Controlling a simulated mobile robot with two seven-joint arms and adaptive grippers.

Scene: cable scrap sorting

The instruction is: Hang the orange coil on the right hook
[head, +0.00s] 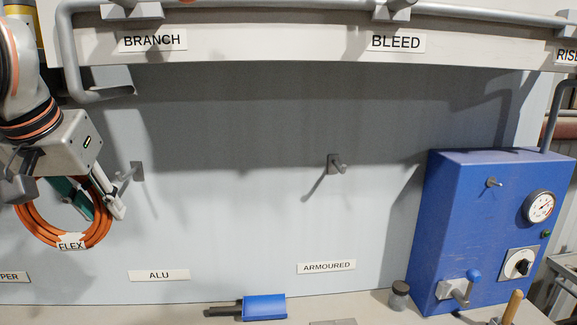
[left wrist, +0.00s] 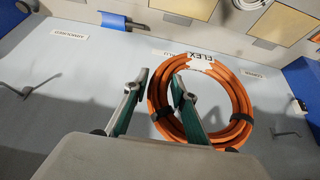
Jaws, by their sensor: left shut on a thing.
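The orange coil (head: 32,228) with a white FLEX tag (head: 71,242) hangs from my left gripper (head: 97,206) at the left of the head view. The gripper is shut on the coil's rim. In the left wrist view, the coil (left wrist: 243,100) shows dark ties, and its near side lies between the fingers (left wrist: 157,90). The right hook (head: 337,166) juts from the grey panel, bare, well to the right of the coil. Another bare hook (head: 135,172) is just right of the gripper. My right gripper is out of view.
A blue box (head: 455,215) with a gauge and small peg stands at the right. Labels ALU (head: 159,275) and ARMOURED (head: 326,267) sit low on the panel. A blue scoop (head: 264,307) and jar (head: 399,295) are below. A pipe and shelf run above; the panel between hooks is clear.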

